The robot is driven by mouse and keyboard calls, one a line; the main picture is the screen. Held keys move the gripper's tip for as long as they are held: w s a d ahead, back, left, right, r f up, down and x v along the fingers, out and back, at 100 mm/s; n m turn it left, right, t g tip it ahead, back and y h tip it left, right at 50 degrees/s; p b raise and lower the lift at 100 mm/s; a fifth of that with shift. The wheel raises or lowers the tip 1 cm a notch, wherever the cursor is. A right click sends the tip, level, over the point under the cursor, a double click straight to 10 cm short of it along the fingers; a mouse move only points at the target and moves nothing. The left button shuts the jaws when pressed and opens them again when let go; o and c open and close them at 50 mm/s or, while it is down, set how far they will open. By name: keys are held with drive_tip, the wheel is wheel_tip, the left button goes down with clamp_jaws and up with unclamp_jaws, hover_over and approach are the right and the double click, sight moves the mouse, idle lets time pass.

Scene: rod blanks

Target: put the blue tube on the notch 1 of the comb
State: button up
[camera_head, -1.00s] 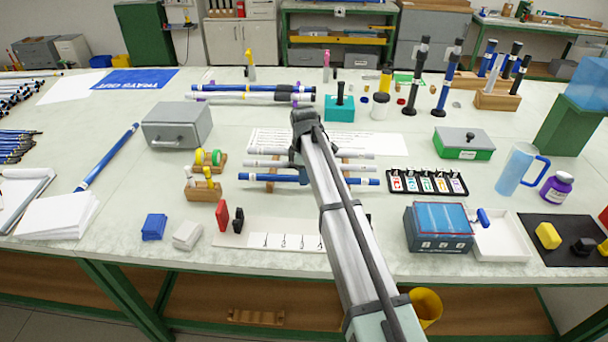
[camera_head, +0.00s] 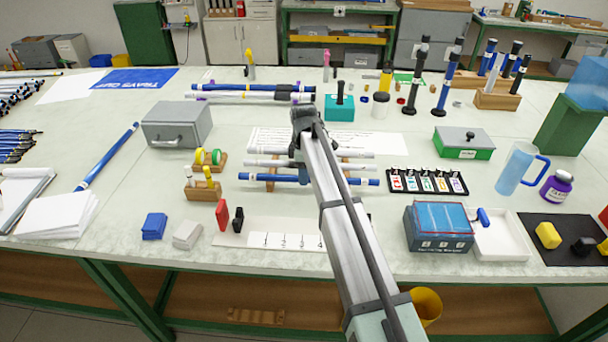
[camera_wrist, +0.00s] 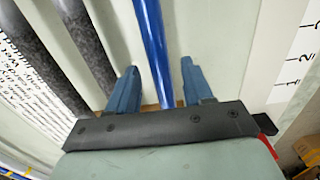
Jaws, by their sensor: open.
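The blue tube (camera_head: 260,177) lies crosswise on wooden supports (camera_head: 270,186), in front of two pale tubes (camera_head: 262,163). My gripper (camera_wrist: 159,67) is open in the wrist view. The blue tube (camera_wrist: 151,35) shows between its two blue fingers with a gap on each side, not gripped. Two dark grey tubes (camera_wrist: 85,45) lie to the left of the fingers. In the head view my gripper end (camera_head: 298,152) is over the supports and hides the middle of the tubes. A white strip (camera_head: 283,241) marked with numbers lies in front; I cannot tell whether it is the comb.
Red (camera_head: 222,214) and black (camera_head: 238,219) blocks stand at the strip's left end. A holder with coloured tags (camera_head: 427,181) and a blue-lidded box (camera_head: 438,228) are to the right. A small wooden stand (camera_head: 203,190) and a grey case (camera_head: 177,125) are to the left.

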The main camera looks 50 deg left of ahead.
wheel_tip(320, 180, up, 11)
idle(0.4)
